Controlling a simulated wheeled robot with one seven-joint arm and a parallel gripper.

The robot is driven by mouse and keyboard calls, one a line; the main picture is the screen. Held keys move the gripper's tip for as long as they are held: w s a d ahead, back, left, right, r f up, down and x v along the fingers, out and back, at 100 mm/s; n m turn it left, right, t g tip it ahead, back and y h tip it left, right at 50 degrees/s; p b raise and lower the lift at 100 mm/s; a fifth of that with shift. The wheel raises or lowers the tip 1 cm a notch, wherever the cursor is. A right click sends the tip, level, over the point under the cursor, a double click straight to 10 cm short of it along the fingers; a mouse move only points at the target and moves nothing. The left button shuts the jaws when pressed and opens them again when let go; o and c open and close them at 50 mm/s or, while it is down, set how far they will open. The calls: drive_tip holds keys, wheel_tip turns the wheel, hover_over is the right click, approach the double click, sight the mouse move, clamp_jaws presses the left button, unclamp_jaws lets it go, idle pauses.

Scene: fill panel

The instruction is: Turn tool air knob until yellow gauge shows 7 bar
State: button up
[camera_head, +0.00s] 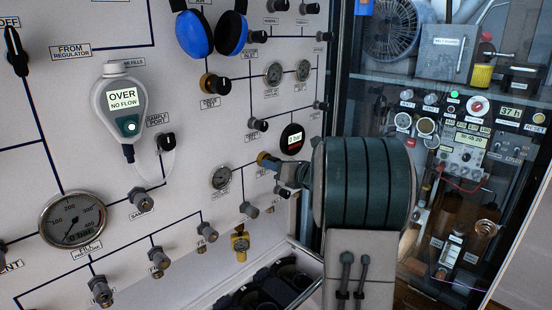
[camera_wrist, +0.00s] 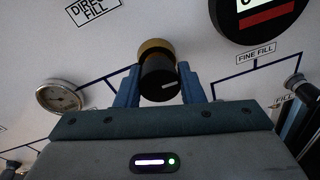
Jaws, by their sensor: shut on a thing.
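My gripper (camera_head: 285,172) is at the panel, to the right of the middle in the head view. In the wrist view, my gripper's two blue fingers (camera_wrist: 158,86) are shut on a black knob (camera_wrist: 159,82), one on each side. The knob has a brass-coloured collar behind it and a pale mark on its face. The collar of the black knob also shows in the head view (camera_head: 266,159), partly hidden by my gripper. I cannot read a tool air label on it.
A black digital gauge (camera_head: 292,138) reading about 0 bar sits just above my gripper. A small dial (camera_head: 221,178) is left of it. Other knobs, labels and blue ear defenders (camera_head: 212,33) cover the panel (camera_head: 50,130). A glass-fronted cabinet stands at right.

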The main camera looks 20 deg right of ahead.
drive_tip(key=shift+m+p, duration=0.7)
drive_tip(key=shift+m, duration=0.2)
drive_tip(key=o, duration=0.9)
drive_tip(key=shift+o, duration=0.2)
drive_tip(key=shift+s, duration=0.1)
drive_tip(key=b+v, duration=0.2)
drive_tip(key=v, duration=1.1)
drive_tip(key=shift+s+d, duration=0.2)
drive_tip(key=shift+s, duration=0.05)
drive_tip(key=shift+r, duration=0.15)
idle(0.6)
